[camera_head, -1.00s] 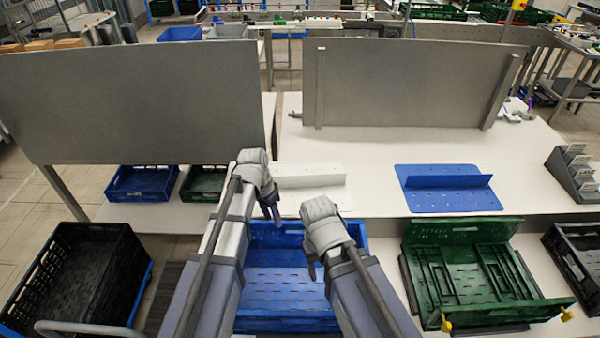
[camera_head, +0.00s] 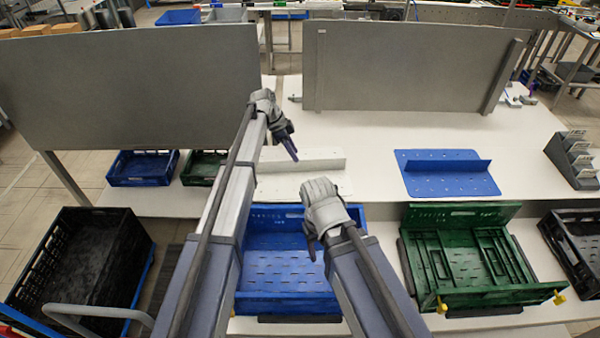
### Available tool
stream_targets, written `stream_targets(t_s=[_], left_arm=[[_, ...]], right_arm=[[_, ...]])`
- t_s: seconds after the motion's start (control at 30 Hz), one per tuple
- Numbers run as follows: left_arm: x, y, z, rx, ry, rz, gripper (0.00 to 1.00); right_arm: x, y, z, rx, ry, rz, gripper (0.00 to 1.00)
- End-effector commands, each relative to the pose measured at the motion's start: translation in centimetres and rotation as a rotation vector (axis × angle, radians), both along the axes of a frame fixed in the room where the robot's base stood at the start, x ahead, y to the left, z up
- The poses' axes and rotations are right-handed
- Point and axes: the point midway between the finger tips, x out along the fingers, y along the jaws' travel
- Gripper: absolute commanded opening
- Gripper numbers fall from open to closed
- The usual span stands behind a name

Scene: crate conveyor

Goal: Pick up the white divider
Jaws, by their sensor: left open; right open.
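The white divider (camera_head: 318,164) lies on the white table, a flat plate with an upright ridge along it. My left gripper (camera_head: 291,150) is open and empty above the far left part of the divider, its fingers pointing down and to the right. Whether it touches the ridge I cannot tell. My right gripper (camera_head: 312,250) is open and empty over the blue crate (camera_head: 346,215), in front of the divider. Part of the divider's left side is hidden behind my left arm.
A blue divider (camera_head: 435,184) lies to the right on the table (camera_head: 375,150). A green crate (camera_head: 460,212) stands at the front right, a black crate (camera_head: 125,230) at the left. Grey panels (camera_head: 400,70) rise behind. A grey holder (camera_head: 572,162) stands far right.

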Motion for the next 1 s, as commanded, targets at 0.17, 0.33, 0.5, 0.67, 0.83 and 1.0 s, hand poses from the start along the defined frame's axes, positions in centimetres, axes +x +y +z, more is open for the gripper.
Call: stream_targets(t_s=[0.17,0.33,0.5,0.67,0.83,1.0], left_arm=[[0.0,-0.4,-1.1,0.001,0.000,0.000,0.42],[0.1,-0.5,-1.4,0.001,0.000,0.000,0.42],[0.2,-1.0,-3.0,0.001,0.000,0.000,0.42],[0.3,-1.8,-5.0,0.001,0.000,0.001,0.42],[0.3,-2.3,-6.0,0.001,0.000,0.001,0.42],[0.3,-2.3,-5.8,0.001,0.000,0.001,0.42]], right_arm=[[0.0,0.0,-1.1,0.000,0.000,-0.001,0.57],[0.0,0.0,-1.4,0.000,0.000,-0.001,0.57],[0.0,0.0,-3.0,0.000,0.000,-0.001,0.57],[0.0,0.0,-5.0,0.000,0.000,-0.002,0.57],[0.0,0.0,-6.0,0.000,0.000,-0.002,0.57],[0.0,0.0,-5.8,0.000,0.000,-0.001,0.57]])
